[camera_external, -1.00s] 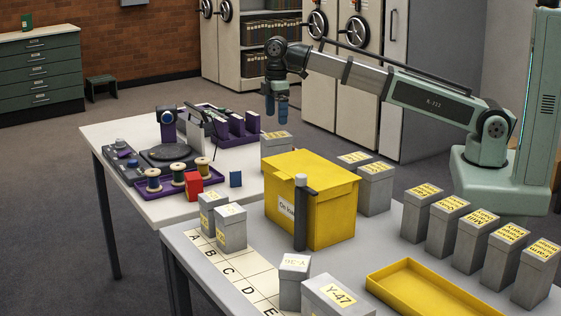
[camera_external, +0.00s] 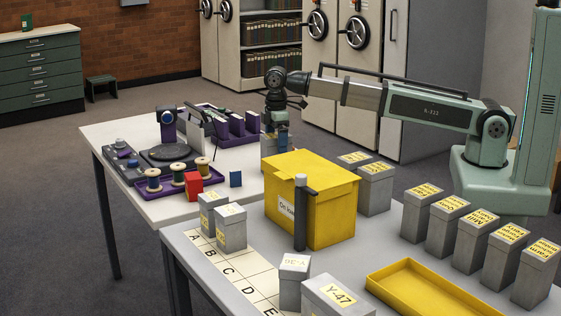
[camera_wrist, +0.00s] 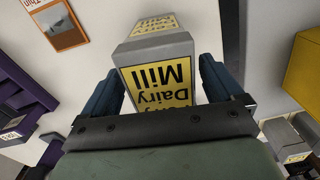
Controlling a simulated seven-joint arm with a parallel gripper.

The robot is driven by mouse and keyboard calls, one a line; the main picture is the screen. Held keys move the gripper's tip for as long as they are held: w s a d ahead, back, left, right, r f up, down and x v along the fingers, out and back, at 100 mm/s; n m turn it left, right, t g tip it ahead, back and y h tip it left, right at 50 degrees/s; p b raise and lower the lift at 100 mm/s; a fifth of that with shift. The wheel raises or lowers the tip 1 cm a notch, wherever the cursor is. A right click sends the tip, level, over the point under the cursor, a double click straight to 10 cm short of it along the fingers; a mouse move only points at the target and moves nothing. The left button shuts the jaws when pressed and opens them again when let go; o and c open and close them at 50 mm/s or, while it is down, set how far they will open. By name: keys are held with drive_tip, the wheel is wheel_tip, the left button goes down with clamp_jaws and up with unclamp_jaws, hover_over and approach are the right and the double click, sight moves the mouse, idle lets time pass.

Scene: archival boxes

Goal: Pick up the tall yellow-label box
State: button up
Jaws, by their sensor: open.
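A tall grey box with a yellow label reading "Dairy Mill" (camera_wrist: 158,78) stands between my fingers in the wrist view. My gripper (camera_external: 275,138) points down at the box's top. In the wrist view my gripper (camera_wrist: 160,88) is open, with one blue finger on each side of the box. A small gap shows on both sides near the fingertips. Several other grey boxes with yellow labels, such as one at the right (camera_external: 374,185), stand on the near table.
The large yellow box (camera_external: 325,215) stands just in front of the box at my gripper. A purple rack (camera_external: 235,135) is to its left. A yellow tray (camera_external: 435,290) lies at the front right. A lettered strip (camera_external: 228,265) lies at the near table's left.

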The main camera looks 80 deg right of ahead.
sight(276, 150)
drive_tip(key=shift+a+f, duration=0.1)
drive_tip(key=shift+f, duration=1.6)
drive_tip(key=shift+c, duration=0.4)
drive_tip(key=c, duration=1.2)
